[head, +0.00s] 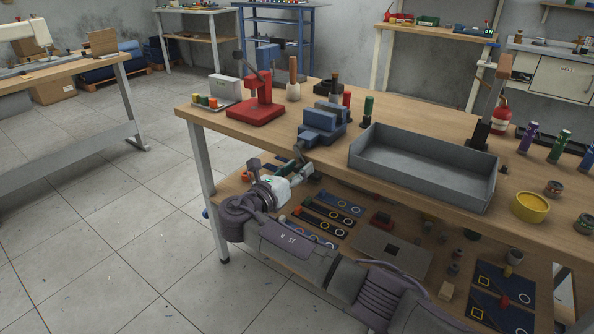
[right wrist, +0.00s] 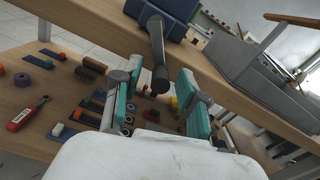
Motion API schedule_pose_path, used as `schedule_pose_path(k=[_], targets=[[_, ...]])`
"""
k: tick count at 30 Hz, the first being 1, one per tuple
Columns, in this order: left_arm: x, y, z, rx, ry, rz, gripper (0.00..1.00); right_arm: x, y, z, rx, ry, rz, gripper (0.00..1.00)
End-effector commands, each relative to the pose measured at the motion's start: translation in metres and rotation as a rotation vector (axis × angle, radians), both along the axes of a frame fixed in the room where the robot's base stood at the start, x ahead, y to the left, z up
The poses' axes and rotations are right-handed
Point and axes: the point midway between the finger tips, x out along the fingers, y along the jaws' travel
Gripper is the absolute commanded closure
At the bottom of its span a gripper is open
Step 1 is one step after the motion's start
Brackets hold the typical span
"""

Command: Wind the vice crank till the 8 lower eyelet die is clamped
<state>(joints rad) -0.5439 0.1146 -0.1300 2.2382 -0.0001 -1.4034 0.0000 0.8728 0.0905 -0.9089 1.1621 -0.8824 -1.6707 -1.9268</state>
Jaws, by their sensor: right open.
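The blue vice (head: 322,125) stands at the front edge of the workbench, left of the grey tray. Its dark crank (head: 299,152) hangs down off the bench edge. In the right wrist view the vice (right wrist: 178,10) is at the top, and the crank (right wrist: 158,50) points down between my fingers. My right gripper (head: 302,170) is just below the vice and open. In the right wrist view its teal-padded fingers (right wrist: 161,72) stand on both sides of the crank's end, with gaps visible. I cannot make out the 8 lower eyelet die in the jaws. My left gripper is out of view.
A red press (head: 258,103) stands left of the vice, and a grey open tray (head: 425,165) lies to the right. The bench edge is close above my gripper. The lower shelf (head: 345,222) holds dark mats and small parts. The floor at left is clear.

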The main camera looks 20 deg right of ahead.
Motion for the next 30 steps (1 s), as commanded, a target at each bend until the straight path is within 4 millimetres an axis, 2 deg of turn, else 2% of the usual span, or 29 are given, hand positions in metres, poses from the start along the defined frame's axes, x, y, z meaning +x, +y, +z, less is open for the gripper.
schedule_pose_path(k=[3,9,11,23,30], targets=[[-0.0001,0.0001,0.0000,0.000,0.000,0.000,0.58,0.0000,0.0001,0.0001,0.000,0.000,0.000,0.59],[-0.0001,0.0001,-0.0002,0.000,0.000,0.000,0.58,-0.0002,0.0004,0.0000,0.000,0.000,0.000,0.93],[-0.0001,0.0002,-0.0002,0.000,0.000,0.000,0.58,-0.0002,0.0004,0.0000,0.000,0.000,0.000,1.00],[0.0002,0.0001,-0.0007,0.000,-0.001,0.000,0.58,0.0010,0.0018,-0.0008,0.025,-0.030,0.001,1.00],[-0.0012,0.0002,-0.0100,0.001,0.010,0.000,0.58,0.0054,0.0051,-0.0038,0.110,-0.138,0.000,1.00]])
